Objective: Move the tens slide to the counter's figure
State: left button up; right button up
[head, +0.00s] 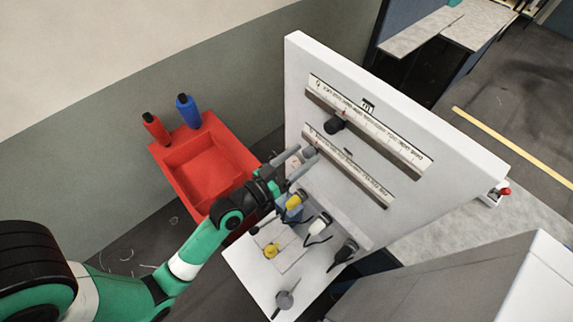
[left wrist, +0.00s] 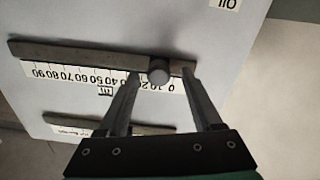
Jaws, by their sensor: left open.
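The tens slide is a round grey knob (left wrist: 159,71) on a rail (left wrist: 75,57) fixed to a white upright panel. The scale (left wrist: 75,75) beside it runs 0 to 90 and appears upside down in the left wrist view. The knob stands near the scale's low end. My left gripper (left wrist: 162,74) is open, with one finger on each side of the knob; whether they touch it I cannot tell. In the head view my left gripper (head: 296,163) reaches the left end of the lower rail (head: 350,170). The counter's figure is too small to read. My right gripper is out of view.
An upper rail (head: 375,130) with a black knob (head: 335,125) runs above on the white panel (head: 440,135). A red bin (head: 205,165) with red and blue handles stands left. Below the panel, a white shelf (head: 265,285) holds yellow, white and black pieces near my arm.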

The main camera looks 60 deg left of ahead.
pick_arm(q)
jog(key=s+d+b, duration=0.1)
jog(key=s+b, duration=0.2)
jog(key=s, duration=0.7)
jog(key=shift+s+d, duration=0.15)
jog(key=shift+d, duration=0.2)
dwell(0.4)
